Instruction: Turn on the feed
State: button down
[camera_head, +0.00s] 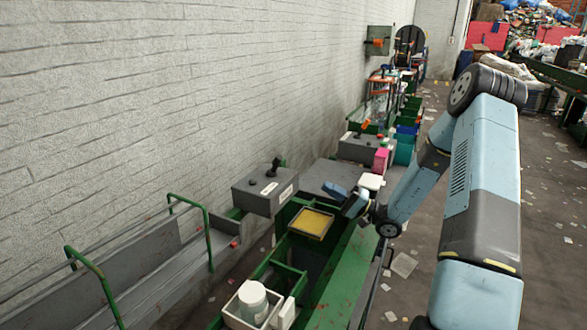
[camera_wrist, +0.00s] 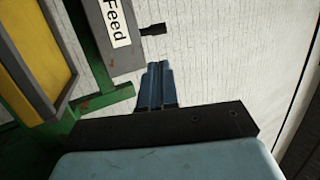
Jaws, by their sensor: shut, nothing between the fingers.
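The feed control box (camera_wrist: 106,30) is grey, with a white label reading "Feed" in the wrist view. A black lever (camera_wrist: 153,29) sticks out from its side towards the right of that view. In the head view a grey box (camera_head: 256,199) with a black lever (camera_head: 276,167) and a white label stands by the wall; it looks like the same one. My gripper (camera_wrist: 154,66) is shut and empty, its blue fingers together just short of the lever in the wrist view. In the head view my gripper (camera_head: 328,188) is to the right of the box, apart from it.
A yellow tray (camera_head: 311,222) sits on the green frame (camera_head: 348,270) below my gripper. Another grey box with levers (camera_head: 357,149) stands farther back, near a pink container (camera_head: 381,160). A white jar (camera_head: 252,296) is in front. The brick wall (camera_head: 150,100) bounds the left.

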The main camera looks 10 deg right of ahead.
aim_at(290, 178)
jog(key=shift+a, duration=0.15)
jog(key=x, duration=1.4)
jog(key=shift+s+a+f, duration=0.1)
